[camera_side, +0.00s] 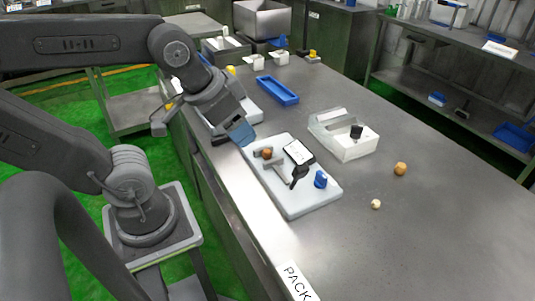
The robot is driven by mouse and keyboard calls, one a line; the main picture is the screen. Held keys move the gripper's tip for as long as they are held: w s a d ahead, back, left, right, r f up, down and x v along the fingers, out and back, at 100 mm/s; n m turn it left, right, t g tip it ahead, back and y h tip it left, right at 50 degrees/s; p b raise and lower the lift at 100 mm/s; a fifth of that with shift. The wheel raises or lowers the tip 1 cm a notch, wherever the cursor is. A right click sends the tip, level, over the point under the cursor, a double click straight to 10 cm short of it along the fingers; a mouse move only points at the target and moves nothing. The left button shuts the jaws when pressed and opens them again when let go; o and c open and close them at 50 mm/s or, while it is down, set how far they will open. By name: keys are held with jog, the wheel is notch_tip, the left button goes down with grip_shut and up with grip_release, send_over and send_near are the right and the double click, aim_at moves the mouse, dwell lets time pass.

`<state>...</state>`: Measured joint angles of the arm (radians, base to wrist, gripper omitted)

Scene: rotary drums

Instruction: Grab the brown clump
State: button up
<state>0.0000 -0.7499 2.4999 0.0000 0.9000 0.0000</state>
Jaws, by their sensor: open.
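A small brown clump (267,153) sits on a white board (310,200), near its upper left corner, beside a grey T-shaped piece (278,166). A larger orange-brown lump (400,168) lies on the bare bench to the right. I cannot tell for certain which of the two is the task's clump. My gripper (243,137), with blue at its tip, is up and left of the clump on the board, apart from it. It is open, with nothing seen in it. The gap between its fingers is too small to make out.
The board also bears a black-and-white block (298,152), a black piece (299,176) and a blue knob (320,180). A white box-like fixture (345,140) stands behind it. A blue tray (277,90) lies farther back. A pale ball (376,204) lies on the bench; the right side is mostly clear.

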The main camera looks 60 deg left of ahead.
jog(key=n+g, duration=0.6)
jog(key=n, duration=1.2)
send_over(268, 152)
jog(key=a, duration=0.1)
notch_tip(268, 152, down, 15)
jog(key=shift+s+f, duration=0.15)
jog(key=shift+w+d+f, duration=0.1)
jog(key=shift+d+f, duration=0.1)
jog(key=shift+f, duration=1.15)
jog(key=shift+w+d+f, duration=0.1)
jog(key=shift+d+f, duration=0.1)
jog(key=shift+f, duration=1.15)
